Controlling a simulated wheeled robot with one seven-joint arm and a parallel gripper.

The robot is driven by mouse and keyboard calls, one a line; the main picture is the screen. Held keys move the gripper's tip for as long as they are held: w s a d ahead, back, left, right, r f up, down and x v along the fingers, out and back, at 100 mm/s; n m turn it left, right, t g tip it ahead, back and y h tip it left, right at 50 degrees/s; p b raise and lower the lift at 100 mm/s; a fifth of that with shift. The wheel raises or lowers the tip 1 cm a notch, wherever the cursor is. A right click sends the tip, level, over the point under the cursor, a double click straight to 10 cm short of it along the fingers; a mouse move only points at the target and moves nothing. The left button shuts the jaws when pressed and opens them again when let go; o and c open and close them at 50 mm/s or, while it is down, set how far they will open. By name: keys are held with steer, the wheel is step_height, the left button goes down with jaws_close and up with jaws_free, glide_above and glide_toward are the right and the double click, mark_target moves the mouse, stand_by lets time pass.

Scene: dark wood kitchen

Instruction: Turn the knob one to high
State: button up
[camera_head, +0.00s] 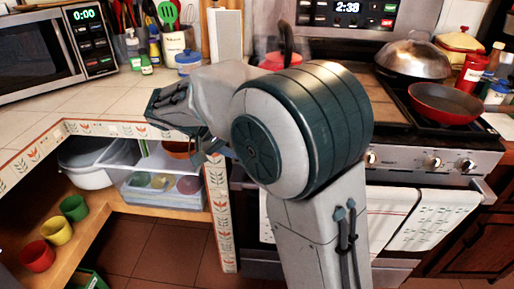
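The stove (489,158) stands at the right. Its front panel shows several round knobs with light centres: one (370,158) just right of my arm, one (432,162) further right, and one (465,166) near the right end. Their settings are too small to read. The left part of the panel is hidden behind my arm, so I cannot tell which knob is knob one. My gripper (176,108) is at the arm's left end, over the counter edge left of the stove, apart from the visible knobs. Its fingers are not clear enough to tell open from shut.
A red pan (446,103) and a domed metal lid (413,59) sit on the stove. Towels (433,217) hang on the oven handle. A microwave (37,52) and utensils stand on the left counter (110,100). Open shelves below hold containers and coloured cups (56,229).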

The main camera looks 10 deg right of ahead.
steer(key=p+v, duration=0.1)
steer(key=v, duration=0.5)
steer(key=shift+a+r, duration=0.25)
steer(key=shift+a, duration=0.1)
steer(key=shift+s, duration=0.15)
steer(key=s+d+r+y+p, duration=0.4)
steer(key=s+d+p, duration=0.1)
steer(key=s+p, duration=0.3)
steer(key=s+d+r+n+y+p, duration=0.1)
steer(key=s+d+r+y+p, duration=0.3)
steer(key=s+p, duration=0.5)
steer(key=shift+s+d+n+t+y, duration=0.35)
steer(key=shift+s+d+y, duration=0.45)
steer(key=shift+s+d, duration=0.4)
